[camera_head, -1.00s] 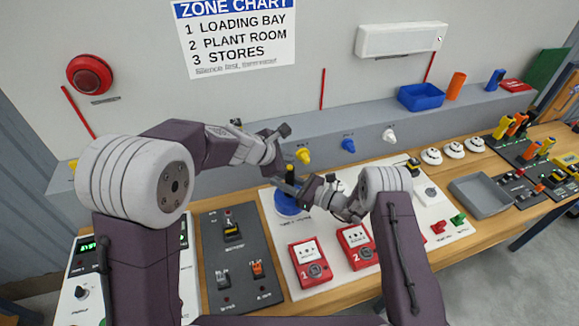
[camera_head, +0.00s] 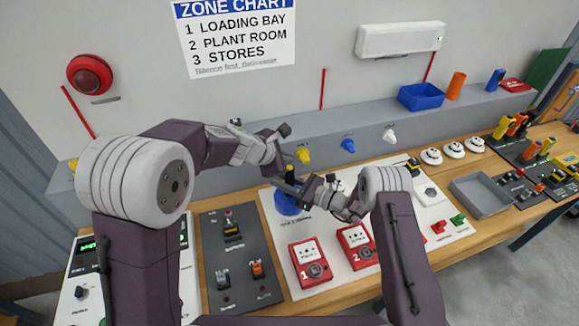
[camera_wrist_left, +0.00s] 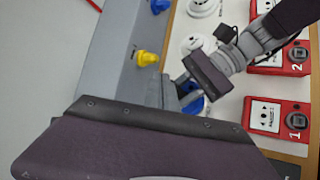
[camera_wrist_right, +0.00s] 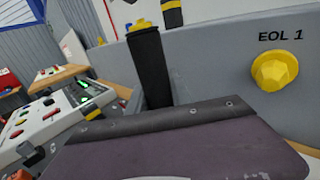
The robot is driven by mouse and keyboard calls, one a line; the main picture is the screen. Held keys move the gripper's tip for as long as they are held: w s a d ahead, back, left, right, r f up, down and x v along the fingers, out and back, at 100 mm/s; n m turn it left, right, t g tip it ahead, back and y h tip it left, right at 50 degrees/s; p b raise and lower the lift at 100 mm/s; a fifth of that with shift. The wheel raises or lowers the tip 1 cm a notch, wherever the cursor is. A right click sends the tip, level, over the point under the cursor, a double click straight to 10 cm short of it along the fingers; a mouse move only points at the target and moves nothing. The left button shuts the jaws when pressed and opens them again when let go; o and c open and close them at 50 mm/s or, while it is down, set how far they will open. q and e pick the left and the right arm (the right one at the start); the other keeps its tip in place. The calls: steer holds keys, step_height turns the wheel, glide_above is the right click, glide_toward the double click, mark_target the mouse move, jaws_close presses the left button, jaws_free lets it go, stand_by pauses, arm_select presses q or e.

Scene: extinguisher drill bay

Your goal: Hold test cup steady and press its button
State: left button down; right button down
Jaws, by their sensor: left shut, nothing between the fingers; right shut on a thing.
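In the right wrist view a black column (camera_wrist_right: 148,68) with a yellow and blue top rises behind my own housing. My left gripper (camera_head: 284,163) is shut and empty, close above the cup's top. I cannot tell if it touches the button, which is hidden. The blue base also shows in the left wrist view (camera_wrist_left: 197,104), beside my right gripper.
Red call points (camera_head: 310,264) stand in front of the base on the white board. A dark switch panel (camera_head: 237,262) lies to the left. Yellow (camera_head: 303,156), blue and white knobs line the grey ledge behind. A grey tray (camera_head: 480,197) sits at the right.

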stand_by(0.4)
arm_select(q)
steer(key=shift+f, duration=0.45)
steer(key=shift+f, duration=0.45)
stand_by(0.4)
steer(key=shift+r, duration=0.9)
steer(key=shift+r, duration=2.5)
